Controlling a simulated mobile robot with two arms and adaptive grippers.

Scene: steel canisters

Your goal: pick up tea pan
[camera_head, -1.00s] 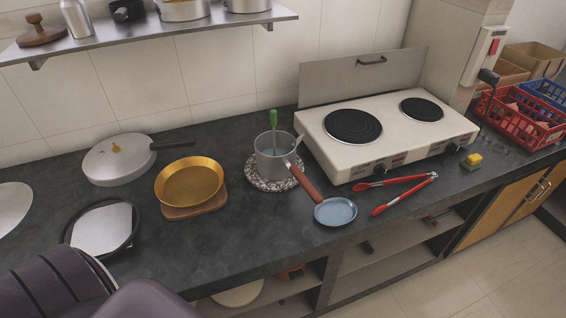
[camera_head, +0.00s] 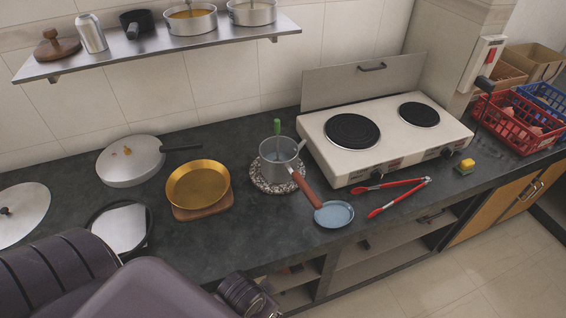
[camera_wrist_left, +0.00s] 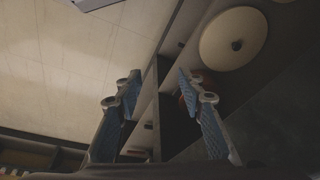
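The tea pan (camera_head: 278,149) is a grey saucepan with a red-brown handle, which points toward the front right. My left arm comes in at the lower left of the head view. In the left wrist view my left gripper (camera_wrist_left: 158,82) is open and empty, its two blue-padded fingers apart. It faces floor and shelving, and the tea pan does not show there. My right gripper is in neither view.
Red tongs (camera_head: 393,197) and a white two-plate stove (camera_head: 388,138) are to the right. A golden pan (camera_head: 198,187) is to the left.

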